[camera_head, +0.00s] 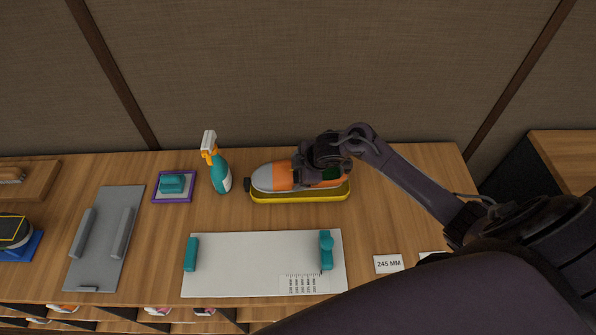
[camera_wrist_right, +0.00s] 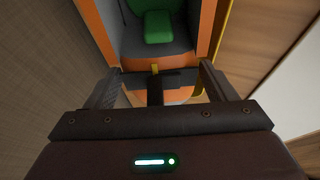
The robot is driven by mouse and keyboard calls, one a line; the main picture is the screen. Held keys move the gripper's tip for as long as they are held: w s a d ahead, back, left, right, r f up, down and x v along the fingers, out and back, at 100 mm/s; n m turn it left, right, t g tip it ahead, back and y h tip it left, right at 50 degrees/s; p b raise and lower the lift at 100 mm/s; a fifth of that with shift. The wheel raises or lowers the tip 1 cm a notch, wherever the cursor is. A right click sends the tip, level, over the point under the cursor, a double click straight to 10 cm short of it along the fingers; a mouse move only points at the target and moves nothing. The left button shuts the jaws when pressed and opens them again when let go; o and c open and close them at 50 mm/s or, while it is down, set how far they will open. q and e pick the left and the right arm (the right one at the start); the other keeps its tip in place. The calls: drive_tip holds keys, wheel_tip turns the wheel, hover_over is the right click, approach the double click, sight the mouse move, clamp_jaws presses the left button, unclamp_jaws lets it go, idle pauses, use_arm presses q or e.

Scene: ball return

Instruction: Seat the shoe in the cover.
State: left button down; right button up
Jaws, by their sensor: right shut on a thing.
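The shoe (camera_head: 283,176) is orange with a grey toe and a green inside. It points left and sits over the yellow cover (camera_head: 300,199), whose rim shows along its front. I cannot tell whether the sole rests fully on the cover. My right gripper (camera_head: 322,172) is shut on the heel end of the shoe and hides part of it. In the right wrist view the gripper's fingers (camera_wrist_right: 160,82) flank the orange heel of the shoe (camera_wrist_right: 203,22), and a yellow edge of the cover (camera_wrist_right: 226,25) shows beside it. My left gripper is not in view.
A teal spray bottle (camera_head: 221,173) stands left of the cover. A purple-edged tray (camera_head: 158,198) holds a teal block. A white measuring board (camera_head: 240,266) with teal stops lies in front; a grey board (camera_head: 107,250) lies left. A 245 MM card (camera_head: 388,264) lies front right.

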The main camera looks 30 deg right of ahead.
drive_tip(key=shift+w+f, duration=0.15)
drive_tip(key=shift+f, duration=0.35)
drive_tip(key=o, duration=1.2)
drive_tip(key=shift+c, duration=0.2)
drive_tip(key=shift+r, duration=0.1)
drive_tip(key=v, duration=1.2)
